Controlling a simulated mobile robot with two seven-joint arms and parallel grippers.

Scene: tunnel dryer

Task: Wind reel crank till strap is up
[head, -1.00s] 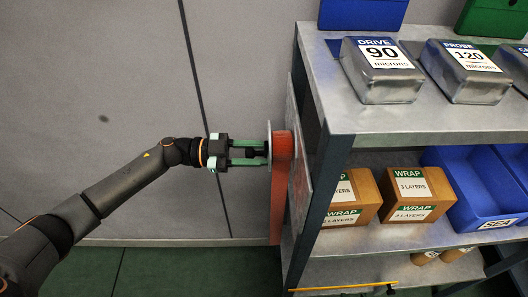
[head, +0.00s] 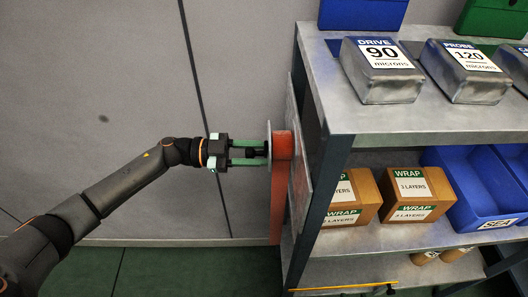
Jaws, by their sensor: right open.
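A red-orange reel (head: 283,146) with a pale grey disc (head: 269,136) on its left face is mounted at the side of the shelf rack. A red-orange strap (head: 277,205) hangs from it straight down to near the floor. My right gripper (head: 262,152) points right at the disc. Its two green fingers are apart, one above and one below a dark crank handle (head: 256,152). I cannot tell whether they touch the handle. The crank's arm is mostly hidden by the gripper. My left gripper is not in view.
The metal shelf rack (head: 335,180) stands right of the reel, holding grey bins (head: 377,88), WRAP boxes (head: 411,189) and a blue crate (head: 465,199). A plain grey wall (head: 100,60) is behind my arm. The green floor (head: 190,272) is clear.

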